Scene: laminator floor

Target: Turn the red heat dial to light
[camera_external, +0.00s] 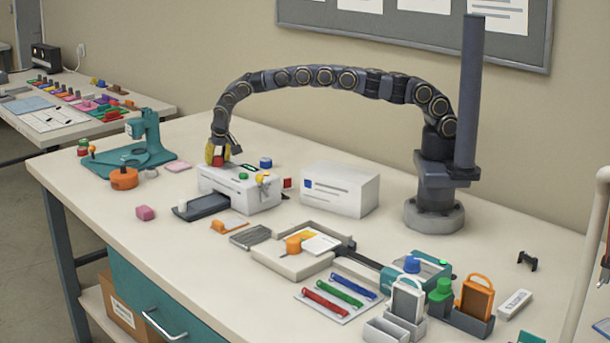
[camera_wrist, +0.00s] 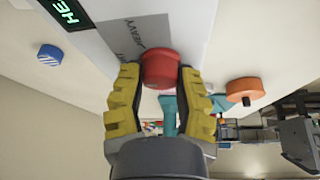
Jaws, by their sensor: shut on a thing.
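The red heat dial (camera_wrist: 161,68) is at the end of the white laminator (camera_external: 236,189), and it shows in the external view (camera_external: 218,160) at the laminator's left back corner. My gripper (camera_wrist: 160,85) is shut on the dial, with a yellow padded finger on each side of it. In the wrist view, the laminator's top (camera_wrist: 185,25) carries a dark "HEAVY" label beside the dial and a part of another word. I cannot make out a "light" mark or the dial's pointer.
A green-lit display (camera_wrist: 66,12) is on the laminator. An orange round thing (camera_external: 124,178) and a teal press (camera_external: 146,140) stand to the left. A white box (camera_external: 340,190) stands at the right.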

